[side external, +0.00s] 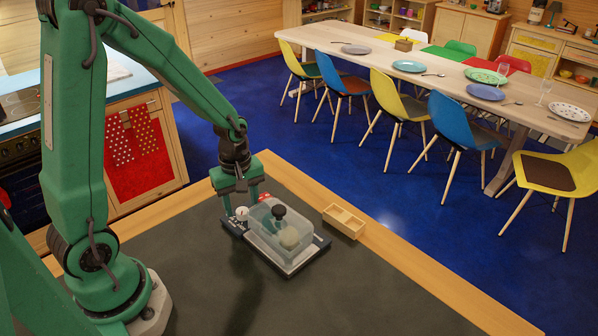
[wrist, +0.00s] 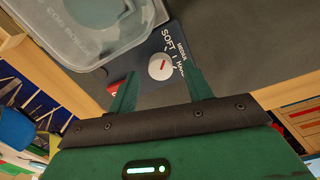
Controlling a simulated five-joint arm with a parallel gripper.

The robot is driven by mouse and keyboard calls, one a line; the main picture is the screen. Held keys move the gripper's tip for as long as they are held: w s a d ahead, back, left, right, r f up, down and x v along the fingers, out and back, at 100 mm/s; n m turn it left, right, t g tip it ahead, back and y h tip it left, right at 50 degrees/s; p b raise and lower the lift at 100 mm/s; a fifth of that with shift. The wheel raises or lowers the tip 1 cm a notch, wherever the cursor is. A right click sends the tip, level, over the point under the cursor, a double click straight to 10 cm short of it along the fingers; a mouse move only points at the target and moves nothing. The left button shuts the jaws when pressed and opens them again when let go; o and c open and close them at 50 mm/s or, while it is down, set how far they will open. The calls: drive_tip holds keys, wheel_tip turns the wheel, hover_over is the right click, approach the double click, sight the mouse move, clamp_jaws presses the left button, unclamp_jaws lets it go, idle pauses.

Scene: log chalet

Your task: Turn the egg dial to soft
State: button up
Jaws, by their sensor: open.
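The egg boiler has a dark blue base (side external: 306,259) and a clear lidded tub (side external: 262,236) with a pale round egg (side external: 289,238) inside. Its white round dial (side external: 242,213) sits at the left end of the base. In the wrist view the dial (wrist: 159,67) bears a short red mark, with SOFT and other partly readable words beside it. I cannot tell which word the mark points at. My gripper (side external: 243,203) is open over the dial end. In the wrist view its fingers (wrist: 161,78) stand apart on either side of the dial, not clearly touching it.
A red part (side external: 264,197) shows at the base's far edge, close to my gripper. A small wooden divided box (side external: 344,220) stands right of the boiler near the counter's wooden edge. The dark counter (side external: 220,290) in front is clear. A dining table with chairs stands beyond.

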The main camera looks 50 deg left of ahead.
drive_tip(key=shift+r, duration=3.3)
drive_tip(key=r, duration=0.1)
wheel_tip(320, 180, up, 7)
drive_tip(key=m+t, duration=0.3)
drive_tip(key=m, duration=0.4)
hover_over(242, 211)
drive_tip(key=s+d, duration=0.3)
drive_tip(key=s+d+r+m+t, duration=0.2)
drive_tip(key=s+r+m, duration=0.4)
drive_tip(key=m, duration=0.2)
drive_tip(key=shift+s+d+m+t, duration=0.15)
drive_tip(key=shift+s+m+t, duration=0.1)
drive_tip(key=shift+m+t, duration=0.05)
